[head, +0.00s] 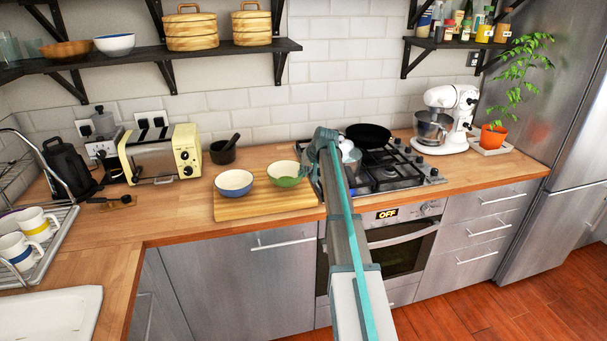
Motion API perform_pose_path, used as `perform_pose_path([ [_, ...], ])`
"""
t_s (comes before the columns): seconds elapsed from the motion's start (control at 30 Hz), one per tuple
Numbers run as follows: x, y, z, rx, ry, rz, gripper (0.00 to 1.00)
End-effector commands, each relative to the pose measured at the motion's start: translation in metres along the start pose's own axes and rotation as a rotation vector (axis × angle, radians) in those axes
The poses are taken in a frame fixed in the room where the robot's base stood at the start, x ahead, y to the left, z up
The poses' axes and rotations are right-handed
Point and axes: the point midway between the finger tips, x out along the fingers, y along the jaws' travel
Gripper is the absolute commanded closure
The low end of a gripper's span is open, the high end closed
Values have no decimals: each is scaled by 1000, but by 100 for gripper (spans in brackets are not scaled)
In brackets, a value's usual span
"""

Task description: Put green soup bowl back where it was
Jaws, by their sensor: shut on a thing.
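The green soup bowl (284,180), pale inside and green outside, is upright at the right part of the wooden board (240,208) on the counter. My gripper (303,172) is at the bowl's right rim, shut on it. My arm comes in from the lower right and hides part of the gripper and the counter behind. I cannot tell whether the bowl's base touches the board. A blue bowl (233,184) with a cream inside sits on the board just left of the green bowl.
A gas hob (400,178) with a black pan (368,134) and a partly hidden kettle (350,153) lies to the right. A dark mortar (222,153) and a cream toaster (160,155) stand behind left. A shelf (150,56) hangs above. The board's front left is bare.

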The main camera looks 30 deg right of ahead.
Motion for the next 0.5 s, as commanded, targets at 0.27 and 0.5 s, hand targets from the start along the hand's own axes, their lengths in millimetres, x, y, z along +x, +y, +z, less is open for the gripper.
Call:
perform_pose_path([
  [0.27,10,4,6,1,2,-1,100],
  [0.5,14,5,8,1,2,-1,100],
])
